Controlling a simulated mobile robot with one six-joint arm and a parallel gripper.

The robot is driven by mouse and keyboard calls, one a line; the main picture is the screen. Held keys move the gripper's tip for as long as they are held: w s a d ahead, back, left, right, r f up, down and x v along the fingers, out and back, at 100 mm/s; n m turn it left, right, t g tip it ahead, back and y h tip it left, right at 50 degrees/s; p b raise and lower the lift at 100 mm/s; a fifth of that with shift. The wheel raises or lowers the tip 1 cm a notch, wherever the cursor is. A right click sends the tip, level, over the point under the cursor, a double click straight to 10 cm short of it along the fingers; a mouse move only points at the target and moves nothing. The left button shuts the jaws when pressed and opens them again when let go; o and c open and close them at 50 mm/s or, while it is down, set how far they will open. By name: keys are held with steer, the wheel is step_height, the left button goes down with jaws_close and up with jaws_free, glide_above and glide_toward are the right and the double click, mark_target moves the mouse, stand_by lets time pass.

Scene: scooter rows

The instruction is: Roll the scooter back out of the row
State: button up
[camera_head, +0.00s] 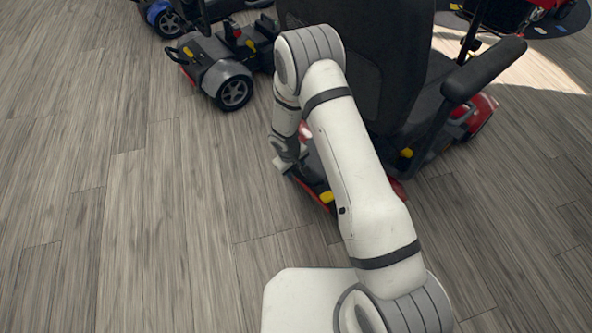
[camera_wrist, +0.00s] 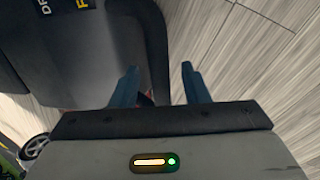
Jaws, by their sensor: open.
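The scooter (camera_head: 365,60) nearest me has a black seat and armrest and a red and black body, and it stands behind my arm in the head view. Yellow levers or labels show low on its rear. My gripper (camera_head: 291,167) is down at the left rear of this scooter. In the wrist view my gripper (camera_wrist: 160,75) is open, and a dark curved edge of the scooter's rear (camera_wrist: 155,45) passes between or just beyond the fingers. I cannot tell whether they touch it. White lettering and a yellow label show on the dark body. My arm hides much of the scooter's rear.
A grey and black scooter (camera_head: 222,75) stands to the left, with a blue one (camera_head: 163,18) beyond it. A red scooter (camera_head: 520,12) is at the far right, on a dark mat. The wood-plank floor (camera_head: 110,210) is clear at left and in front.

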steer(key=shift+c, duration=0.4)
jaws_close()
